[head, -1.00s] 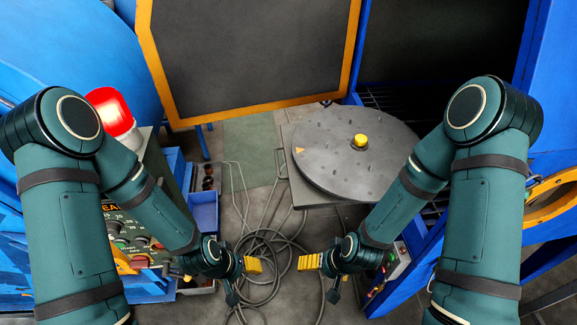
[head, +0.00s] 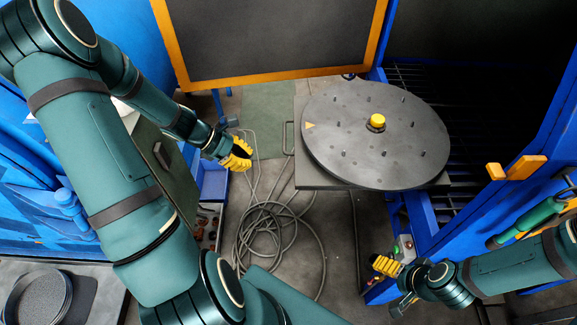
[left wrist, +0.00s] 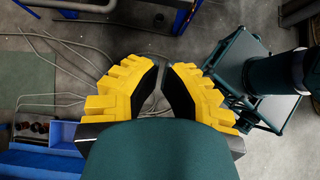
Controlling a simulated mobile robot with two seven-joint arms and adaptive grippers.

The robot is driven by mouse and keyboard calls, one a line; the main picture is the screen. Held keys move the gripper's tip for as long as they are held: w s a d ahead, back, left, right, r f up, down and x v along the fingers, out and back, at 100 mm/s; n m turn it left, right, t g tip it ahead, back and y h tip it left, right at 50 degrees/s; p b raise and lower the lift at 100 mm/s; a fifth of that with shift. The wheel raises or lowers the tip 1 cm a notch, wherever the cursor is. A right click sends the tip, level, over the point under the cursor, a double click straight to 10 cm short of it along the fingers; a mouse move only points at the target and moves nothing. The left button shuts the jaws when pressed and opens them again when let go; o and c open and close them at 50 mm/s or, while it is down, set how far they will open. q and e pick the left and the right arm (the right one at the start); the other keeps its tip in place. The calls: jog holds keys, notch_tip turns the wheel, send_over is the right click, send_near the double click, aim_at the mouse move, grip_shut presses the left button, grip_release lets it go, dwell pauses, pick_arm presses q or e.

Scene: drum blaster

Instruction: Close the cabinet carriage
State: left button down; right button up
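I take the cabinet carriage to be the grey platform (head: 299,150) with the round dark turntable (head: 345,150), which has a yellow centre knob (head: 377,121) and small pegs. It stands out in front of the blue cabinet's dark opening (head: 470,90). My left gripper (head: 244,158) is left of the platform, above the floor and apart from it. In the left wrist view its yellow-padded fingers (left wrist: 164,75) have a gap with nothing held. My right gripper (head: 380,265) is low at the right, below the turntable, near a small control box; its finger gap is unclear.
A blue cabinet wall with orange handles (head: 515,168) is at the right. An orange-framed dark panel (head: 270,45) stands at the back. Coiled cables (head: 275,235) lie on the floor between my arms. A blue bin (head: 214,182) is left of my left gripper.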

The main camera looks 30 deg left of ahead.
pick_arm(q)
jog(key=d+r+b+x, duration=0.1)
jog(key=x, duration=0.5)
jog(key=r+b+x, duration=0.1)
jog(key=x, duration=0.5)
jog(key=shift+w+d+f+b, duration=0.2)
jog(key=shift+w+d+b, duration=0.15)
jog(key=shift+w+d, duration=0.15)
pick_arm(e)
jog(key=shift+s+a+f, duration=0.1)
jog(key=shift+s+f, duration=0.1)
jog(key=shift+f, duration=1.2)
